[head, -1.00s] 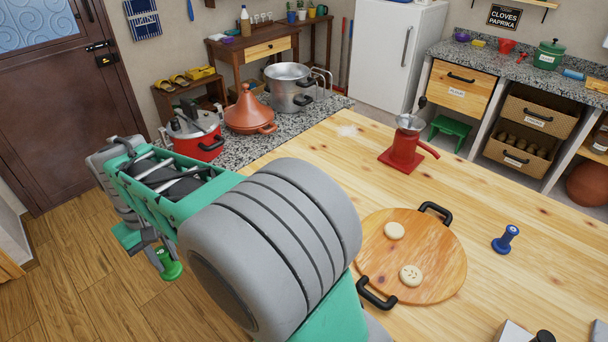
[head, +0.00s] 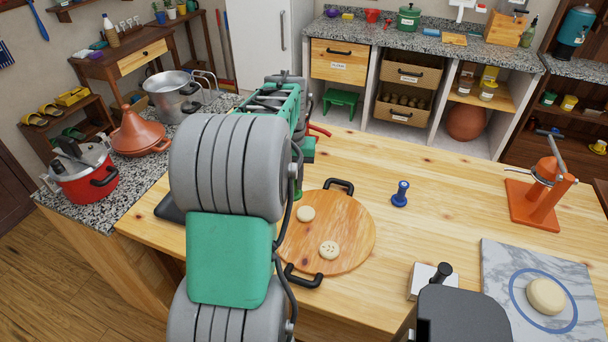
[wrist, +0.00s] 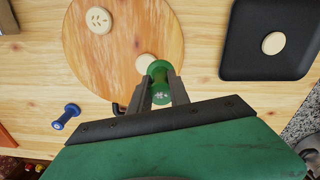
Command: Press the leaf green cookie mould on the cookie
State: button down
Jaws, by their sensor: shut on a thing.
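My gripper (wrist: 158,82) is shut on the green cookie mould (wrist: 159,70), holding it between the two fingertips. The round wooden board (head: 358,225) carries a plain cookie (head: 306,213) and a cookie with a stamped pattern (head: 329,250). In the wrist view the mould overlaps the edge of the plain cookie (wrist: 144,62), and the stamped cookie (wrist: 99,20) is apart from it at upper left. In the head view my arm mostly hides the gripper, and a bit of the mould (head: 298,190) shows by the board's far left edge. The mould's height above the board is unclear.
The board has black handles (head: 303,279). An orange press (head: 541,195) and a marble slab (head: 500,270) are farther right.

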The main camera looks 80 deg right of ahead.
jog(key=s, duration=0.3)
jog(key=b, duration=0.4)
send_over(306, 213)
jog(key=shift+m, duration=0.4)
jog(key=shift+f, duration=3)
jog(key=shift+f+b, duration=0.4)
jog(key=shift+f, duration=0.15)
notch_tip(306, 213, up, 7)
jog(key=p, duration=0.5)
jog(key=shift+w, duration=0.1)
